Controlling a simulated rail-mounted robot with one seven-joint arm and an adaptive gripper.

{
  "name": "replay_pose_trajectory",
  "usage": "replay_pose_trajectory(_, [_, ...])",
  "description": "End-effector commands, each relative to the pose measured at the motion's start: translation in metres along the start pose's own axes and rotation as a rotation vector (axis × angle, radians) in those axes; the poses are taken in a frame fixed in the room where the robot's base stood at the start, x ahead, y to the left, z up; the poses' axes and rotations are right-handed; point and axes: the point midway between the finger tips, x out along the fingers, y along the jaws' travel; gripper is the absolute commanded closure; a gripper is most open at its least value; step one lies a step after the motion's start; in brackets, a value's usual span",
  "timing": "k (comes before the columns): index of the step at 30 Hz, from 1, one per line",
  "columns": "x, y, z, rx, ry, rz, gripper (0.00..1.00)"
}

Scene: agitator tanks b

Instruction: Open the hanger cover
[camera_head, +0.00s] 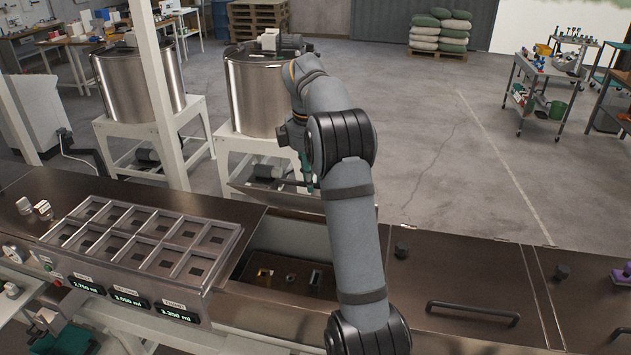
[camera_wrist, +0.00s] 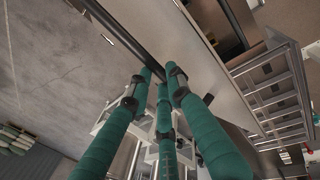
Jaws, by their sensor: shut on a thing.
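The hanger cover (camera_head: 275,196) is a brown metal lid at the back of an open bay (camera_head: 262,236) in the counter. It is raised and seen nearly edge-on, partly behind my arm. My gripper (camera_head: 310,185) is beyond the bay at the lid, largely hidden by my arm. In the wrist view, the green fingers of my gripper (camera_wrist: 160,78) are closed around the dark bar handle (camera_wrist: 128,38) on the cover's plate (camera_wrist: 196,42). The bay shows small fittings inside; its right part is hidden by my arm.
A grey tray rack (camera_head: 150,240) with square cells and displays stands left of the bay. A closed cover with a dark handle (camera_head: 473,312) lies to the right. Two steel tanks (camera_head: 255,92) on white stands are behind the counter. Open floor (camera_head: 440,150) lies at the back right.

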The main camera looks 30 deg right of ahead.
Motion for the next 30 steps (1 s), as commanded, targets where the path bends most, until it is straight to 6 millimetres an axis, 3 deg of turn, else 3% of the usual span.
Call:
replay_pose_trajectory(1, [0.006,0.005,0.008,0.001,-0.015,0.007,1.00])
replay_pose_trajectory(8, [0.007,0.005,0.009,0.002,-0.016,0.005,1.00])
replay_pose_trajectory(9, [0.007,0.005,0.009,0.002,-0.017,0.005,0.79])
replay_pose_trajectory(18, [0.004,0.004,0.005,-0.001,-0.011,0.007,0.62])
replay_pose_trajectory(30, [-0.006,0.003,0.002,-0.002,-0.007,0.008,0.62])
